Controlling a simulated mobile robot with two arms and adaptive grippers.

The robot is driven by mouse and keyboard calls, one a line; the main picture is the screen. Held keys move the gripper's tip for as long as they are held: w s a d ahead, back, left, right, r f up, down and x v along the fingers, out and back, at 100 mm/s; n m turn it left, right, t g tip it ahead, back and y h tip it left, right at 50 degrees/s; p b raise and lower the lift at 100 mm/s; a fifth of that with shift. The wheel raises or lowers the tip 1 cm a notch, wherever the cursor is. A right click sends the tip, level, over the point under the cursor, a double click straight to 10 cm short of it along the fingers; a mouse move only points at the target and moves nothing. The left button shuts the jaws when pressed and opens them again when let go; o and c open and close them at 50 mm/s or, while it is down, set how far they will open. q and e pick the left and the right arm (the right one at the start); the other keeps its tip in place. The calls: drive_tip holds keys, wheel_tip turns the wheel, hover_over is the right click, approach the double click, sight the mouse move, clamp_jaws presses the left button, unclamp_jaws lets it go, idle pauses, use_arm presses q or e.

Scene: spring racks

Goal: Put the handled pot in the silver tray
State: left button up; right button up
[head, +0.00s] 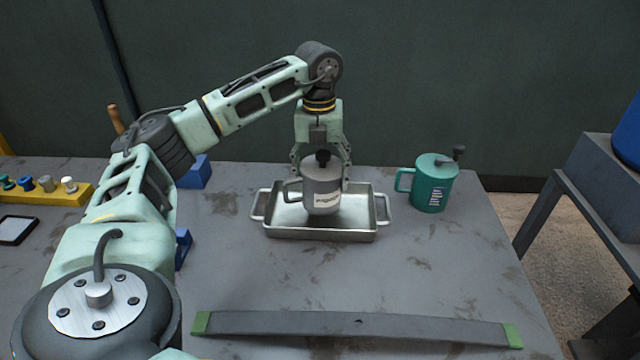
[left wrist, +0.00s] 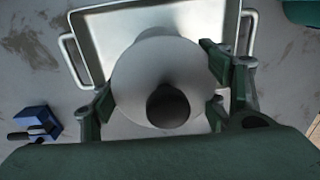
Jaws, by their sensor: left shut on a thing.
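A grey handled pot (head: 322,192) with a dark knob on top and a pale label is upright at the silver tray (head: 318,234). My left gripper (head: 321,170) is shut on the pot from above, with a finger on each side. In the left wrist view the pot (left wrist: 135,82) sits between the fingers (left wrist: 160,105), with the tray (left wrist: 100,28) beneath and beyond it. My right gripper is not in view.
A teal handled can (head: 432,185) stands right of the tray. A long dark bar with green ends (head: 360,326) lies along the front. A yellow rack with knobs (head: 60,194) and blue blocks (head: 196,172) are at left. The table between tray and bar is clear.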

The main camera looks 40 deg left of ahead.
sight(319, 152)
use_arm(q)
drive_tip(key=shift+a+f, duration=0.15)
drive_tip(key=shift+f, duration=1.9)
drive_tip(key=o, duration=2.2)
drive_tip(key=shift+r, duration=0.1)
wheel_tip(319, 152, up, 12)
drive_tip(key=shift+s+f, duration=0.1)
